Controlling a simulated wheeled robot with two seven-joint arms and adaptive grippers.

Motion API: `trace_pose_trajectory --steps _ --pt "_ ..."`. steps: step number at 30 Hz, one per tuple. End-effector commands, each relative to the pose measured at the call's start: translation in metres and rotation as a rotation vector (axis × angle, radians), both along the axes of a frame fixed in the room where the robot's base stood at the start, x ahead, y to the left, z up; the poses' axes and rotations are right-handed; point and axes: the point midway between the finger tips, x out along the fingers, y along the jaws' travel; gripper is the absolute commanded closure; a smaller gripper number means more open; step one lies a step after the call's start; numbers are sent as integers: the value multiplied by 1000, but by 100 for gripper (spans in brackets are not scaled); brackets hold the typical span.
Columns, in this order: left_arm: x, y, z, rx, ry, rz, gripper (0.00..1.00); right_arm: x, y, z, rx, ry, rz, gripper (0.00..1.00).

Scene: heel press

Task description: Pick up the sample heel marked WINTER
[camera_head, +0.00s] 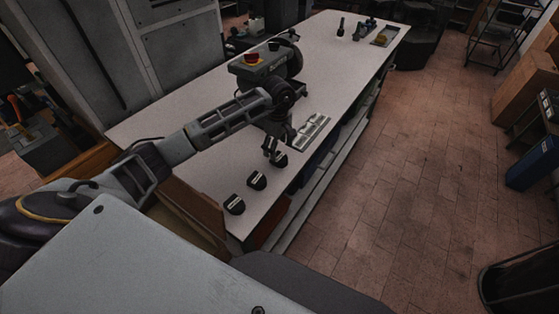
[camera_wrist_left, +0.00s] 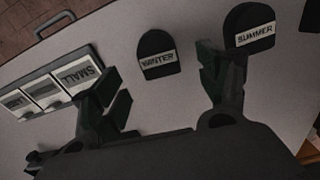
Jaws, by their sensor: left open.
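The sample heel marked WINTER (camera_wrist_left: 157,62) is a black rounded piece with a white label, lying on the pale worktop. It shows between my fingers in the left wrist view and is not gripped. In the head view it appears to be the black heel (camera_head: 281,160) nearest the labelled tray. My left gripper (camera_head: 270,153) is open just above and beside it; its fingers also show in the left wrist view (camera_wrist_left: 163,92). The heel marked SUMMER (camera_wrist_left: 249,28) lies to the right, partly behind the right finger. My right gripper is not in view.
A tray (camera_head: 311,131) with compartments, one labelled SMALL, lies close to the WINTER heel. A third black heel (camera_head: 235,204) is near the worktop's front end. A dark machine with a red button (camera_head: 252,58) stands behind my gripper.

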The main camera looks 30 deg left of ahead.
Motion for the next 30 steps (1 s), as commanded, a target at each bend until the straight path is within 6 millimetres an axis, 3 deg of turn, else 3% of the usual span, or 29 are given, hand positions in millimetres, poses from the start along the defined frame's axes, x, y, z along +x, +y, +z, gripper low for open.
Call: trace_pose_trajectory --steps 11,24,30 --pt "0 -1 -2 -1 0 0 25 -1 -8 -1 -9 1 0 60" --pt "1 -5 -44 -2 0 0 25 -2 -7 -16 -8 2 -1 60" --pt "1 -4 -52 -1 -1 0 25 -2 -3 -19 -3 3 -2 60"
